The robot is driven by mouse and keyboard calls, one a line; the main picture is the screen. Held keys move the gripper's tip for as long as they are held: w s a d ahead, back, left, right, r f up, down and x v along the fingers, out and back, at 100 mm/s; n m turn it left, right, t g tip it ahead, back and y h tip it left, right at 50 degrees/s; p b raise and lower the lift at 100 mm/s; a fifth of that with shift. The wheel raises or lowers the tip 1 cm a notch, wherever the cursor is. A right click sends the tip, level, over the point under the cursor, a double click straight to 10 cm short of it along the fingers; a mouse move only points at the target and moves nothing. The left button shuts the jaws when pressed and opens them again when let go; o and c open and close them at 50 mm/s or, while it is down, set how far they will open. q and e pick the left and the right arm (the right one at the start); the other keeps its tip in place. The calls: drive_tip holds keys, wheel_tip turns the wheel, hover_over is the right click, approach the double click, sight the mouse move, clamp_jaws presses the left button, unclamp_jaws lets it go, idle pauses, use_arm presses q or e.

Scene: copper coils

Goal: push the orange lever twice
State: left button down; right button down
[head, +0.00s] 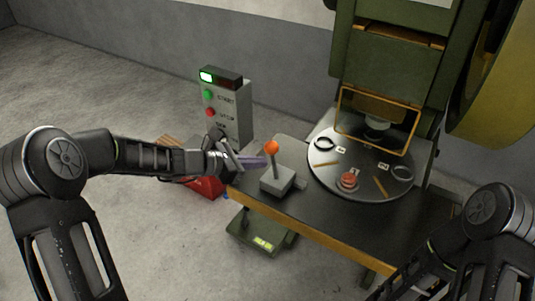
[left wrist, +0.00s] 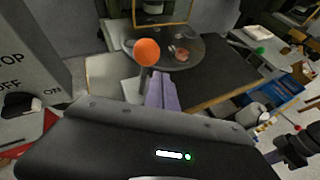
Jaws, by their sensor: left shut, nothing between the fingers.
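The orange lever is an orange ball (head: 272,147) on a short stem, rising from a grey box (head: 277,180) on the dark table. In the left wrist view the orange ball (left wrist: 147,52) is just up and left of my fingertips. My left gripper (head: 262,161) is shut and empty, its purple fingers pointing right at the lever just below the ball. I cannot tell whether they touch it. The shut fingers also show in the left wrist view (left wrist: 161,92). My right arm enters at the lower right of the head view; its gripper is not visible there.
A grey control box (head: 228,110) with green and red buttons stands behind my left gripper. A red container (head: 206,187) is below it.

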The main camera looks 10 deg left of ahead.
use_arm(q)
drive_tip(key=s, duration=0.1)
drive_tip(key=s+a+b, duration=0.1)
drive_tip(key=s, duration=0.1)
drive_tip(key=s+f, duration=0.1)
drive_tip(key=shift+s+a+b, duration=0.3)
drive_tip(key=shift+a+b, duration=0.05)
drive_tip(key=shift+a, duration=0.05)
idle(0.9)
